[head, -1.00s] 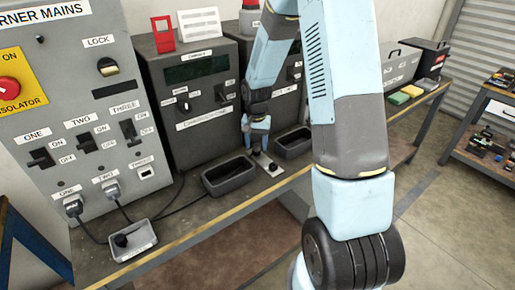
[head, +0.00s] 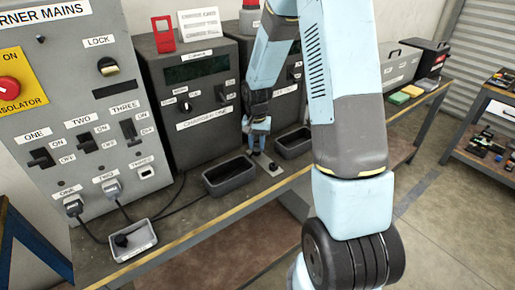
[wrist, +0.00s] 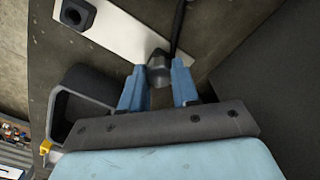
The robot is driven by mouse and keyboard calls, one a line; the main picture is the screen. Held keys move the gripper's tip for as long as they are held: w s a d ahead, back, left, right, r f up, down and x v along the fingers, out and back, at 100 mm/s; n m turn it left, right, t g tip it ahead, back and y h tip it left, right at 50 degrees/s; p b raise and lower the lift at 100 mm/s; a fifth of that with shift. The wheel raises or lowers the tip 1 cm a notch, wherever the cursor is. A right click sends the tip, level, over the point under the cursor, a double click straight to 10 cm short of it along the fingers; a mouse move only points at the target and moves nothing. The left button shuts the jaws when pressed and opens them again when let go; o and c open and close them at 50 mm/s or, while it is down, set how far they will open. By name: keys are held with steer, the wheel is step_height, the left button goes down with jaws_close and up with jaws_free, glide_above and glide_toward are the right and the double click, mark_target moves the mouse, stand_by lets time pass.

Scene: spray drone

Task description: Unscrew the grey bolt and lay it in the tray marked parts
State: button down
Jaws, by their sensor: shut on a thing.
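I cannot read a parts mark on either.
A light grey tray (head: 134,255) with a dark thing in it stands at the bench's left front. A dark fitting (wrist: 76,14) sits on the plate. Charger cabinets (head: 190,140) stand close behind. Cables (head: 165,210) run along the bench at left.

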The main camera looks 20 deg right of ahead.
steer(key=n, duration=1.1)
steer(key=shift+r+n, duration=0.1)
steer(key=shift+n, duration=0.3)
steer(key=n, duration=0.3)
steer(key=shift+n, duration=1.1)
steer(key=n, duration=0.5)
steer(key=shift+n, duration=0.4)
steer(key=n, duration=0.7)
steer(key=shift+w+r, duration=0.1)
